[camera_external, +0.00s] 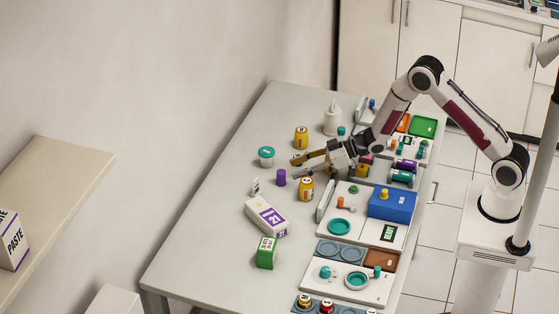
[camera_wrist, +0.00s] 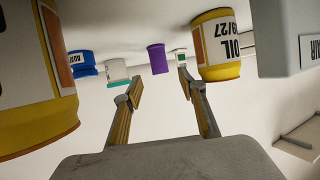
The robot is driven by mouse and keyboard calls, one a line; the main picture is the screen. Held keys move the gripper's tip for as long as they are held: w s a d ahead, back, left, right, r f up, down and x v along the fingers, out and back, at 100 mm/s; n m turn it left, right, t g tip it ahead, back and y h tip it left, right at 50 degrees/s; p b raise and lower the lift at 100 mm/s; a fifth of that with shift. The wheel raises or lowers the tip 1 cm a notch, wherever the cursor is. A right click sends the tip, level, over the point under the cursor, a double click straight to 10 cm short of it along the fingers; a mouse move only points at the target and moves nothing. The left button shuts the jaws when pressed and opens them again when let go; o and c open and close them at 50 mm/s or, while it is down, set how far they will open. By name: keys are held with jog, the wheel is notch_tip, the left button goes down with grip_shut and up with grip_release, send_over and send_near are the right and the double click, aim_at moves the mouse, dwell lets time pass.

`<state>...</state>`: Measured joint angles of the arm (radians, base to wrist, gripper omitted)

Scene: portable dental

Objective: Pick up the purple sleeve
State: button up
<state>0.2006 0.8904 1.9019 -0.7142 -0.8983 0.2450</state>
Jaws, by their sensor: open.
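The purple sleeve (camera_external: 281,177) is a small plain cylinder standing on the grey table, in the external view just left of and below my gripper's fingertips. My gripper (camera_external: 298,160) is open, low over the table and pointing left. In the wrist view, which is upside down, the purple sleeve (camera_wrist: 157,58) shows beyond the fingertips, between the two fingers of my gripper (camera_wrist: 160,82). It is ahead of them and not touched. Nothing is between the fingers.
Yellow jars (camera_external: 301,138) and (camera_external: 306,189) stand on either side of my gripper; one labelled OIL (camera_wrist: 216,45) is close in the wrist view. The table's left side is clear.

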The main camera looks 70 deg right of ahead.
aim_at(281, 177)
jog(key=shift+x, duration=2)
jog(key=shift+c, duration=0.4)
jog(key=c, duration=0.7)
